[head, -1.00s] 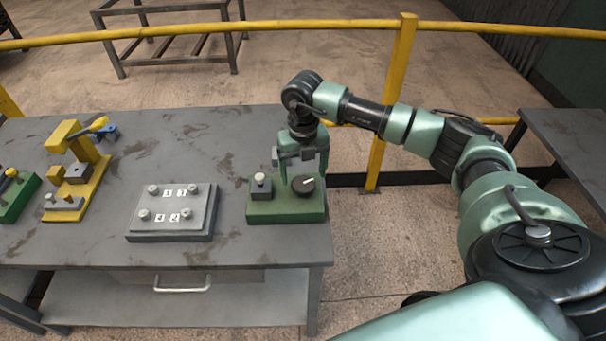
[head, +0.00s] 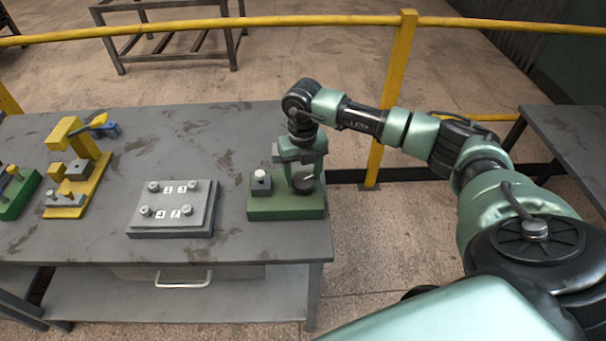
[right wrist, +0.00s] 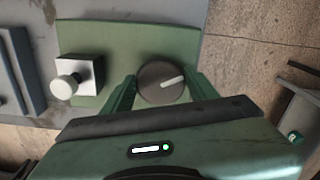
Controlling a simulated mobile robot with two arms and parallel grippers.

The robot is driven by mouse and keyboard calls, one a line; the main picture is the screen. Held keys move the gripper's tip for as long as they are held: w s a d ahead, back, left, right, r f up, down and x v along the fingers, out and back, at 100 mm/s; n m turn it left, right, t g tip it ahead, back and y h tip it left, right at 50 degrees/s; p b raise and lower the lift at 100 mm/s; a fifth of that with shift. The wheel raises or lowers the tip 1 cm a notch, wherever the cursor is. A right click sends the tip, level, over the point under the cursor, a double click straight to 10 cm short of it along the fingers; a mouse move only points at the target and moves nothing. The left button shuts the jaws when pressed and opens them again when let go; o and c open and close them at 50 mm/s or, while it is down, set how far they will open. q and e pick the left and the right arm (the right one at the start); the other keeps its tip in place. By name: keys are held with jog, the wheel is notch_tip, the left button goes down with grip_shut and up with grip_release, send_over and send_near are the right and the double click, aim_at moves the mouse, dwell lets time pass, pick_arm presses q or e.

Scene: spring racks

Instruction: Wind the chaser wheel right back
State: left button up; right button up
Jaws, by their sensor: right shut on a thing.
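The chaser wheel is a dark round knob (right wrist: 160,83) with a white pointer mark, on a green base (head: 283,208) at the right end of the table. My right gripper (right wrist: 161,86) has its two green fingers on either side of the knob, shut on it. In the right wrist view the white mark points right and slightly up. In the head view the gripper hides much of the knob (head: 305,187). A grey block with a white button (head: 261,181) stands on the same base, left of the knob. My left gripper is not in view.
A grey plate with numbered labels and several studs (head: 173,210) lies left of the green base. A yellow press-like stand (head: 84,165) is further left, and another green base (head: 18,196) is at the left edge. A yellow railing (head: 300,28) runs behind the table.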

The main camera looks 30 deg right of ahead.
jog(key=n+b, duration=0.4)
jog(key=n, duration=0.1)
jog(key=shift+w+a+f, duration=0.1)
jog(key=n+b, duration=0.4)
jog(key=n, duration=0.2)
jog(key=shift+a, duration=0.15)
jog(key=n+b, duration=0.2)
jog(key=n, duration=0.1)
jog(key=n+b, duration=0.1)
jog(key=n, duration=0.2)
jog(key=shift+s+a+n+b, duration=0.1)
jog(key=shift+s+n+b, duration=0.1)
jog(key=shift+n+b, duration=0.15)
jog(key=n+b, duration=0.1)
jog(key=n, duration=0.1)
jog(key=n+b, duration=0.1)
jog(key=n, duration=0.2)
jog(key=shift+s+r+n, duration=0.1)
jog(key=shift+r+n, duration=0.1)
jog(key=shift+n, duration=0.15)
jog(key=o, duration=1.4)
jog(key=shift+c, duration=0.2)
jog(key=shift+s, duration=0.1)
